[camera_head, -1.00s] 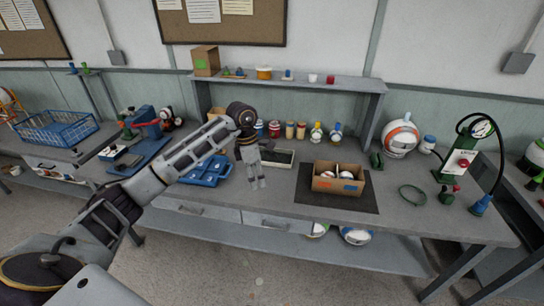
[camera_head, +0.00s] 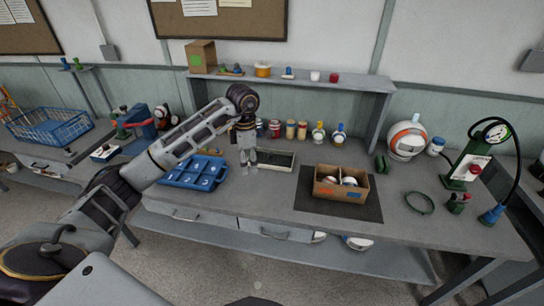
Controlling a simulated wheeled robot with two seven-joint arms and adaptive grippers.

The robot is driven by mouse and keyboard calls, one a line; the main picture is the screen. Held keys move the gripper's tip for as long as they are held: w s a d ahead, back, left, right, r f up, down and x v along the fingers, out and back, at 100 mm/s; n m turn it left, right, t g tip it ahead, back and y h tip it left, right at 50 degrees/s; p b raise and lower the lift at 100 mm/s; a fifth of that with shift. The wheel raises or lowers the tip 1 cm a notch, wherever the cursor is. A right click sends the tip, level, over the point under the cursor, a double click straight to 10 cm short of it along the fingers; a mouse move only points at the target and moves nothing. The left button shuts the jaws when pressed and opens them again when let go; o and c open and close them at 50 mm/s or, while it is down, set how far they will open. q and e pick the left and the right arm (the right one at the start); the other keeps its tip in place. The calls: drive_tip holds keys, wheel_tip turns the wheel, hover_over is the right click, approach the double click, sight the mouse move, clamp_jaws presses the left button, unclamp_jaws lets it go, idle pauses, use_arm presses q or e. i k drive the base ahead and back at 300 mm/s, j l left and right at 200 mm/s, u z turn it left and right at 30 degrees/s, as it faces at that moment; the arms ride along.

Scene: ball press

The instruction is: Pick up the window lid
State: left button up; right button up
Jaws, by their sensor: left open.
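The gripper is open and appears empty. I cannot tell whether its fingers touch the piece. My right gripper is not in view.
A blue compartment tray (camera_head: 194,174) lies left of the gripper. A cardboard box (camera_head: 340,195) with balls stands on a dark mat (camera_head: 310,205). Several small jars and bottles line the back under a shelf (camera_head: 300,79). A gauge stand (camera_head: 463,165) is at right.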

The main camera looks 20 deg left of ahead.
sight(277, 160)
drive_tip(key=i+j, duration=0.15)
drive_tip(key=i, duration=0.25)
drive_tip(key=i+j, duration=0.1)
drive_tip(key=i, duration=0.25)
drive_tip(key=i+j, duration=0.15)
drive_tip(key=i, duration=0.25)
